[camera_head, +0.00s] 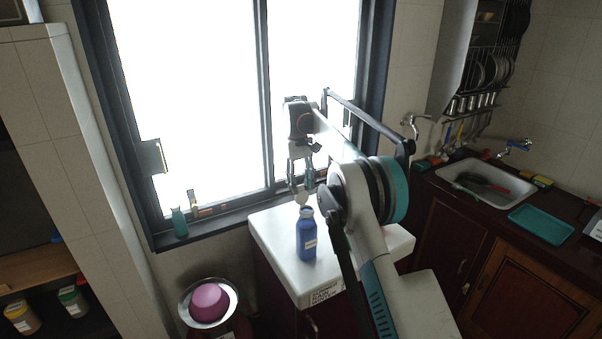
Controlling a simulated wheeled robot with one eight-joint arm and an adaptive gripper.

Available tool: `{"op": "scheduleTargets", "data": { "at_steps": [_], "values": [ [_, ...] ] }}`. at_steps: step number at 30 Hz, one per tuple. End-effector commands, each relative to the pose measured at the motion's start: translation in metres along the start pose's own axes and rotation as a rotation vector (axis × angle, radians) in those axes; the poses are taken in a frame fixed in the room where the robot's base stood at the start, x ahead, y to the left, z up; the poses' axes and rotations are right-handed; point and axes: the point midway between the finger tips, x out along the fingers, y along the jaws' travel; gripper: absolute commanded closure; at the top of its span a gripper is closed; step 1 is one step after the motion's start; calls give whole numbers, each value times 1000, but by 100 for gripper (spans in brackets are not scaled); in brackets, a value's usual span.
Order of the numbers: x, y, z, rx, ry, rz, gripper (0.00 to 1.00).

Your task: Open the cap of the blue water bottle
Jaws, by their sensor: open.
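The blue water bottle (306,242) stands upright on a white-topped counter (268,230), with a pale label on its side. A small whitish piece (301,197) shows just above the bottle's neck, between my fingertips and the bottle; whether it is the cap, and whether it touches the bottle, I cannot tell. My gripper (302,190) points down right above the bottle, its fingers apart. My arm comes from the right and hides part of the counter.
A window with a dark frame (264,100) stands behind the counter, with a small teal bottle (180,222) on its sill. A sink (485,183) and a teal tray (541,224) are at right. A pink object (208,301) sits in a metal bowl at lower left.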

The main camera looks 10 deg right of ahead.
Motion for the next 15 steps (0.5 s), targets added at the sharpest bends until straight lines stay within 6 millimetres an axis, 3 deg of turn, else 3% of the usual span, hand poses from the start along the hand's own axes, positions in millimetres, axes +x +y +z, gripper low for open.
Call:
{"op": "scheduleTargets", "data": {
  "at_steps": [9,15],
  "values": [
    [-55,0,8,0,0,0,58],
    [-77,0,11,0,1,0,58]
  ]
}}
